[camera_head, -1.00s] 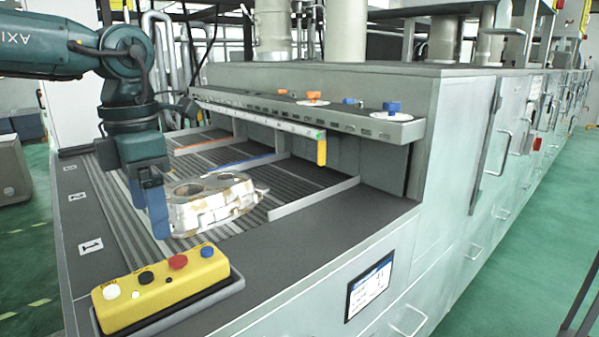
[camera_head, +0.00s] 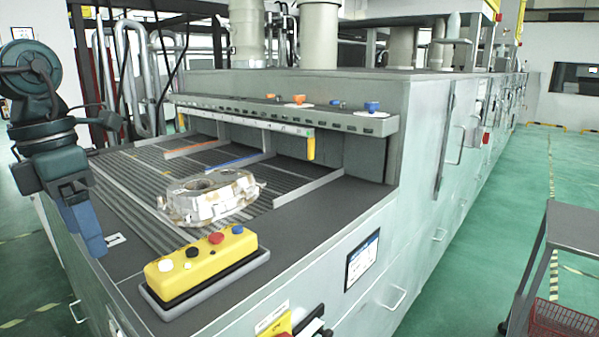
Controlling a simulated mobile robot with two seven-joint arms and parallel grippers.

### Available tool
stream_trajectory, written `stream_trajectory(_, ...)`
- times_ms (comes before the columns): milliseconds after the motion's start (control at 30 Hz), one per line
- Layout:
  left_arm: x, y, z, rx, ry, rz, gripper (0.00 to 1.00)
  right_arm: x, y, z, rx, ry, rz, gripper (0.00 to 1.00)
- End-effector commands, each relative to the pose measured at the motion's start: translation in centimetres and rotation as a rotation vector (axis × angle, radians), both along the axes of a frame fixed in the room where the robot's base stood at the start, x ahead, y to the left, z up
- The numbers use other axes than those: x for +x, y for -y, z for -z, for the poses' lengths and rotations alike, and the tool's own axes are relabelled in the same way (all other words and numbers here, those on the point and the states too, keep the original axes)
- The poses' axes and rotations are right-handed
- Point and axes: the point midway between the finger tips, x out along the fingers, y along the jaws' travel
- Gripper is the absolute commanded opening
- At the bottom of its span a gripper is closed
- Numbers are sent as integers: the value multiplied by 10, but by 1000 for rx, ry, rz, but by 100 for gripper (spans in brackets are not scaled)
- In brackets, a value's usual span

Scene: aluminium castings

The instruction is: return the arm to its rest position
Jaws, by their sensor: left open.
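My left arm comes in at the left edge. Its left gripper (camera_head: 92,240) hangs over the front left edge of the machine table, with blue fingers pointing down. It is open and empty, apart from the casting. The aluminium casting (camera_head: 215,200), a pale, round, ring-like block with brownish patches, lies on the dark slatted conveyor (camera_head: 135,200) to the right of the gripper. My right gripper does not show.
A yellow button box (camera_head: 200,262) with several coloured buttons sits on the front ledge. A rail with knobs (camera_head: 290,115) spans the conveyor. A grey cart (camera_head: 575,222) with a red basket (camera_head: 562,325) stands at right on open green floor.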

Motion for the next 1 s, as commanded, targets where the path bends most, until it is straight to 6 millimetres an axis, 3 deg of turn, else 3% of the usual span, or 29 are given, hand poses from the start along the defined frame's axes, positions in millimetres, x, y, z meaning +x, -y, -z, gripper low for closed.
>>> stream_trajectory(267,-9,-43,23,-292,0,-117,83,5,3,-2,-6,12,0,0)
stream_trajectory(600,-36,-95,89,-820,0,-328,83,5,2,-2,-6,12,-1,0)
stream_trajectory(1000,-64,-103,159,-1264,0,-506,83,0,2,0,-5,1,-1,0)
